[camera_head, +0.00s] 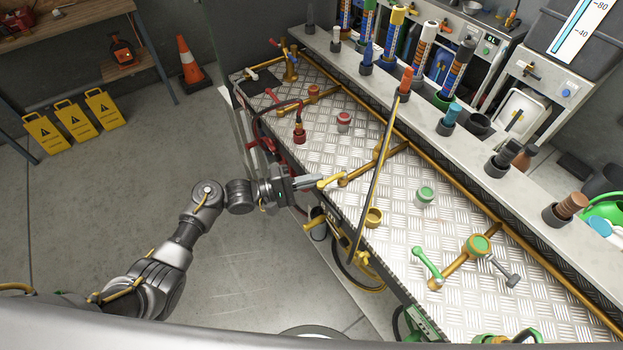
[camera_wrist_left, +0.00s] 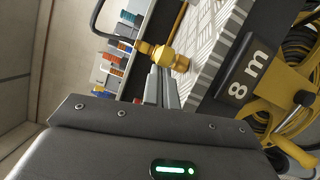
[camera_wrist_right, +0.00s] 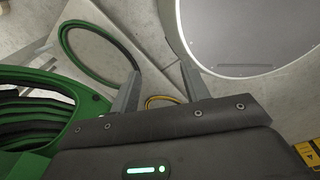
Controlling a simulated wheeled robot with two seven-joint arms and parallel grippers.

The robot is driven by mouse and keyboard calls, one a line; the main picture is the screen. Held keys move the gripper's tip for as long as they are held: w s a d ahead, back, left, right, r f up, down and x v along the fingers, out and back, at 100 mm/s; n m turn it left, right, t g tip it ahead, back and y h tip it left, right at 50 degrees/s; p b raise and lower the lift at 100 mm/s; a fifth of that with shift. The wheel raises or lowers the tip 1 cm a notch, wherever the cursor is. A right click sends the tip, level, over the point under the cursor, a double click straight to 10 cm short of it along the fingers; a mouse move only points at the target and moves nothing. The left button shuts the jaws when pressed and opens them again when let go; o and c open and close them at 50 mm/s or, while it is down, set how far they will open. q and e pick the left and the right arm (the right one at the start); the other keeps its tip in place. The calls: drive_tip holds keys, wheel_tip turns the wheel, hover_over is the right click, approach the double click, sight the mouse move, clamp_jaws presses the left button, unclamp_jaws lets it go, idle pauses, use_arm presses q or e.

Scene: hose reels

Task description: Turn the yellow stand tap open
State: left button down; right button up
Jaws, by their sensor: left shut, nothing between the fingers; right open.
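The yellow stand tap (camera_head: 344,181) sits at the end of a brass pipe on the tread-plate bench top. Its yellow lever (camera_head: 329,183) points left toward the bench's front edge. My left gripper (camera_head: 318,181) is shut and empty, its fingertips right at the lever; whether they touch cannot be told. In the left wrist view the yellow tap (camera_wrist_left: 166,55) shows just beyond the closed fingertips. My right gripper (camera_wrist_right: 157,82) is open and empty in the right wrist view; it does not show in the head view.
A thin dark hose (camera_head: 375,180) rises just right of the tap. A red tap (camera_head: 299,133) stands farther back and a green-handled tap (camera_head: 426,262) nearer. A yellow hose reel (camera_wrist_left: 300,115) marked 8 m hangs at the bench front. A green reel (camera_wrist_right: 60,105) is beside my right gripper.

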use_arm(q)
drive_tip(key=a+f+b, duration=0.1)
drive_tip(key=a+b, duration=0.2)
drive_tip(key=a, duration=0.8)
drive_tip(key=shift+s+a+f, duration=0.15)
drive_tip(key=shift+s, duration=0.3)
drive_tip(key=shift+s, duration=0.1)
